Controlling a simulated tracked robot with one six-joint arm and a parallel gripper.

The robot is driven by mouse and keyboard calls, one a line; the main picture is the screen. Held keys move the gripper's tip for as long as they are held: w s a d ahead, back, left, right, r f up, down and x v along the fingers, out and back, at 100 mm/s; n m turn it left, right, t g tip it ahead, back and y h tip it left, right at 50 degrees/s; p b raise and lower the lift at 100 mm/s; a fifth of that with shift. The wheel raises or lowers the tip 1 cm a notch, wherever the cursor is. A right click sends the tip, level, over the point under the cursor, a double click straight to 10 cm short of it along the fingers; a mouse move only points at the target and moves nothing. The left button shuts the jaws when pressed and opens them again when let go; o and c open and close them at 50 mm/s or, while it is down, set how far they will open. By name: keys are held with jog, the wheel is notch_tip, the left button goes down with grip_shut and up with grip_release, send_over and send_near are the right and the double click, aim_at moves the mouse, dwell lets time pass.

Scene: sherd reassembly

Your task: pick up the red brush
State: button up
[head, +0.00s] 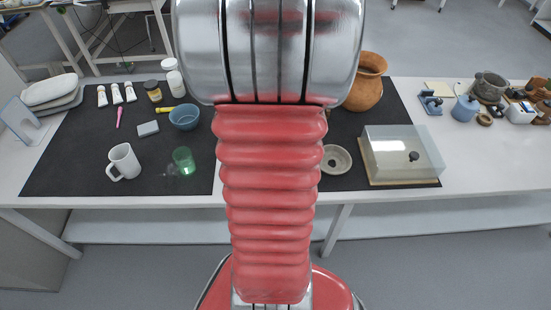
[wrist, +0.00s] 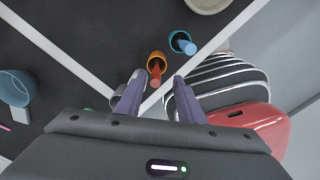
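In the wrist view, a red upright piece (wrist: 156,79), which looks like the red brush's handle, stands in a small orange round holder (wrist: 157,59). My gripper (wrist: 158,81) is open, with its two purple-grey fingers apart on either side of the red piece in the picture. I cannot tell how far above it they are. Nothing shows between the fingers as held. A similar blue piece (wrist: 188,47) stands in a blue round holder (wrist: 178,37) just beyond, to the upper right. In the head view my arm covers the table's middle, and the red brush is hidden.
On the dark mat (head: 70,150) are a white mug (head: 124,162), a green glass (head: 183,160), a blue bowl (head: 184,117) and a grey block (head: 148,129) at left. A grey ring-shaped dish (head: 336,160), a clay pot (head: 366,84) and a clear box (head: 403,150) stand at right.

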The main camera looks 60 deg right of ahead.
jog(key=shift+f, duration=0.2)
jog(key=shift+w+f, duration=0.15)
jog(key=shift+f, duration=1.15)
jog(key=shift+w+f, duration=0.15)
jog(key=shift+f, duration=1.15)
grip_shut()
